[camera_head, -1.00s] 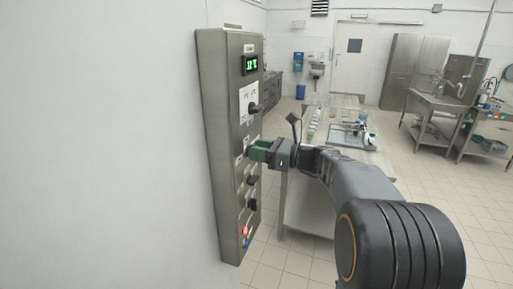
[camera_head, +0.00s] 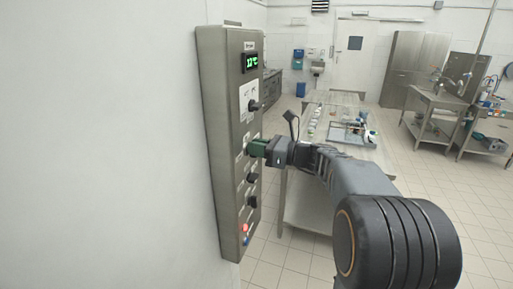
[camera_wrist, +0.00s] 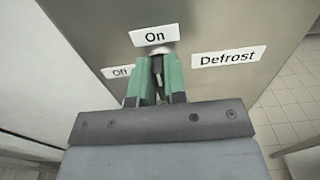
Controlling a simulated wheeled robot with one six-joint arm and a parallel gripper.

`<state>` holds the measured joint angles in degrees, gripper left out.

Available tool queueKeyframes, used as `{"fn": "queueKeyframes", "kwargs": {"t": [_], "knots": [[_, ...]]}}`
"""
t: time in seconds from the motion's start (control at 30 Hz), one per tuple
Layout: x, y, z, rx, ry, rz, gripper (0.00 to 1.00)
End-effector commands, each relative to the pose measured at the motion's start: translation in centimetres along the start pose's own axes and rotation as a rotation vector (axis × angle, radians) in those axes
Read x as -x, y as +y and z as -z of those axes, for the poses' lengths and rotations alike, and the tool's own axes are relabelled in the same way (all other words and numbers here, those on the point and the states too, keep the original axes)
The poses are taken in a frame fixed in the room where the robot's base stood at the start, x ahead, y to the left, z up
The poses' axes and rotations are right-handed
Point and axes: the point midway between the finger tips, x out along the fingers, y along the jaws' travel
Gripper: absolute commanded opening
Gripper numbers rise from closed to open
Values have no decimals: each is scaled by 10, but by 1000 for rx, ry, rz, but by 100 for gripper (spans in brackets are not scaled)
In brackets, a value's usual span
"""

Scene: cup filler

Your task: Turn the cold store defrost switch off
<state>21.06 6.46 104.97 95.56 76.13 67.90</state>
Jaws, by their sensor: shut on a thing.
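The defrost switch (camera_wrist: 157,66) is a small dark knob on the steel control panel (camera_head: 219,120). In the wrist view an "On" label (camera_wrist: 154,35) is above it, an "Off" label (camera_wrist: 119,72) to its left, and a "Defrost" label (camera_wrist: 228,57) to its right. The knob looks upright, towards "On". My gripper (camera_wrist: 157,80) has its green fingers on either side of the knob and is shut on it. In the head view my gripper (camera_head: 256,148) reaches the panel from the right, and its fingers mostly hide the switch.
Above is another dark knob (camera_head: 254,106) and a green display (camera_head: 250,62). Below are two more knobs (camera_head: 252,178) (camera_head: 252,202) and a red light (camera_head: 245,228). A steel table (camera_head: 310,205) with items stands behind my arm. Open floor lies to the right.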

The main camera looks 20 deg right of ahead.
Motion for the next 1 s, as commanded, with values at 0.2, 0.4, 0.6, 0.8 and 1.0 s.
{"fn": "queueKeyframes", "kwargs": {"t": [0.2, 0.4, 0.6, 0.8, 1.0], "knots": [[0, 0, 2, 33, 0, 1, 0], [0, 1, 5, 145, -1, 2, 0], [0, 4, 7, 327, -1, 3, 0], [0, 6, 8, 517, -1, 3, 0], [0, 8, 9, 708, 0, 2, 0]]}}
